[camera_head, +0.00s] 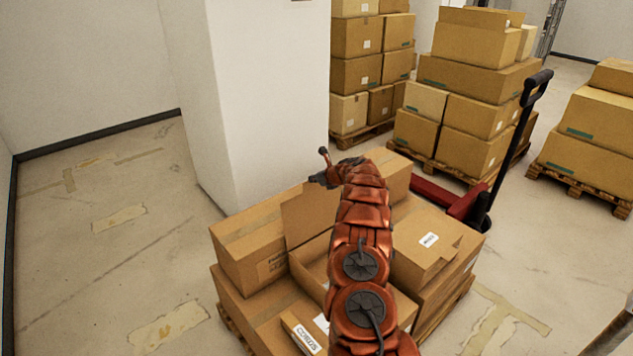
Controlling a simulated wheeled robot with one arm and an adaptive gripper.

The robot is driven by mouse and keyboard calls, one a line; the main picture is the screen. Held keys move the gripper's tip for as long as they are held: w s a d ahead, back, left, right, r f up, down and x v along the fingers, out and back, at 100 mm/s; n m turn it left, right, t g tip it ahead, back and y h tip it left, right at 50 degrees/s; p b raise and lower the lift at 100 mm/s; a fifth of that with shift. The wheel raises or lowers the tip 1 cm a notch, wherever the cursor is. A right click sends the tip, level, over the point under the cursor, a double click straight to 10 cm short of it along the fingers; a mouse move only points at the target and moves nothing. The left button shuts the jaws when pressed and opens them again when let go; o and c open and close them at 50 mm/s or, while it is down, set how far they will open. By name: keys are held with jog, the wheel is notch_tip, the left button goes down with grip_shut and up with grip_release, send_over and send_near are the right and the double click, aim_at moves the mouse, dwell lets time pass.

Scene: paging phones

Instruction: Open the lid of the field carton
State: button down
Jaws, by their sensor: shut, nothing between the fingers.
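A brown carton (312,262) sits amid the stack of cartons, with a cardboard flap (305,214) standing up at its back left. It looks open there, but my orange arm covers much of it, so I cannot tell the state of its other flaps. No readable label confirms it as the field carton. My gripper (318,180) is small and dark in the head view, above and behind the raised flap, pointing left. It looks shut and empty. I cannot tell whether it touches the flap.
A closed carton (250,245) stands at left and a labelled cardboard surface (425,243) at right. A red pallet jack (450,199) stands behind. More stacked cartons (470,100) fill the back right. A white pillar (262,100) rises behind; the floor at left is clear.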

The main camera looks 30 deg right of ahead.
jog(key=shift+w+a+f, duration=0.15)
jog(key=shift+w, duration=1.65)
notch_tip(320, 180, up, 10)
jog(key=p, duration=0.5)
jog(key=shift+p, duration=0.35)
